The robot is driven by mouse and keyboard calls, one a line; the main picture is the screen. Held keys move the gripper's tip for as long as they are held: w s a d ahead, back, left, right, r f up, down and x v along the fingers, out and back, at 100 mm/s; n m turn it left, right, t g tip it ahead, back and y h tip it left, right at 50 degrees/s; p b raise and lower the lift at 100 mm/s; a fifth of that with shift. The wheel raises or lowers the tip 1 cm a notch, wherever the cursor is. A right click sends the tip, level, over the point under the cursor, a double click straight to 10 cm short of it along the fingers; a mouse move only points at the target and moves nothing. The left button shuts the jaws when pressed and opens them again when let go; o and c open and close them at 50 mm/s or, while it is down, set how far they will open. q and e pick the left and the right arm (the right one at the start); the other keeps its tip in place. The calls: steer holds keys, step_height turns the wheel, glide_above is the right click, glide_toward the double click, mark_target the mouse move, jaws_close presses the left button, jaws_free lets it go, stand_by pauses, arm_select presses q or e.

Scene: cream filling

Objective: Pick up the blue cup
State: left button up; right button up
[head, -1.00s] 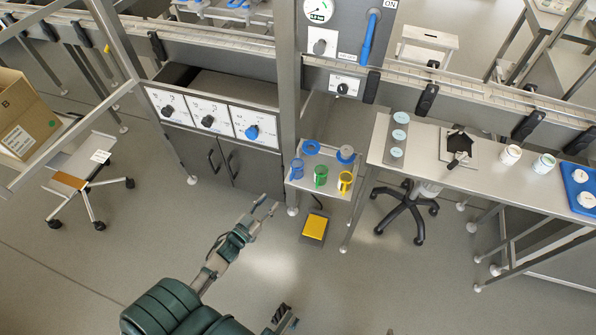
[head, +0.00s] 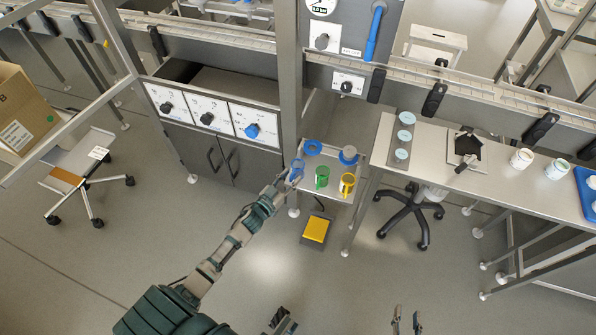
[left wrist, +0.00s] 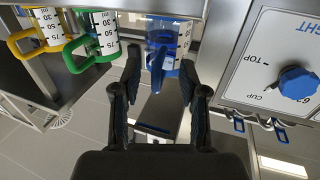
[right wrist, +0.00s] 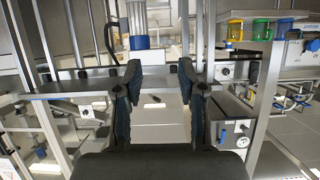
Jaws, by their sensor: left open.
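The blue cup (head: 297,168) stands at the left front of a small shelf. In the left wrist view the blue cup (left wrist: 165,42) has white measuring marks, and its handle faces me. My left gripper (head: 285,180) is at the cup's near side. In the left wrist view its open fingers (left wrist: 159,82) are either side of the cup's handle; I cannot tell whether they touch. Part of the cup is hidden in the head view. My right gripper (head: 405,321) is at the bottom edge; in the right wrist view its fingers (right wrist: 160,85) are apart and empty.
A green cup (head: 322,176) and a yellow cup (head: 347,184) stand right of the blue cup. A blue ring (head: 313,147) lies behind. A metal post (head: 290,90) and the cabinet with knobs (head: 208,122) stand close to the left. A yellow pedal (head: 316,230) is on the floor.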

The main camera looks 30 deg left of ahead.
arm_select(q)
jaws_close()
steer(key=shift+r, duration=0.1)
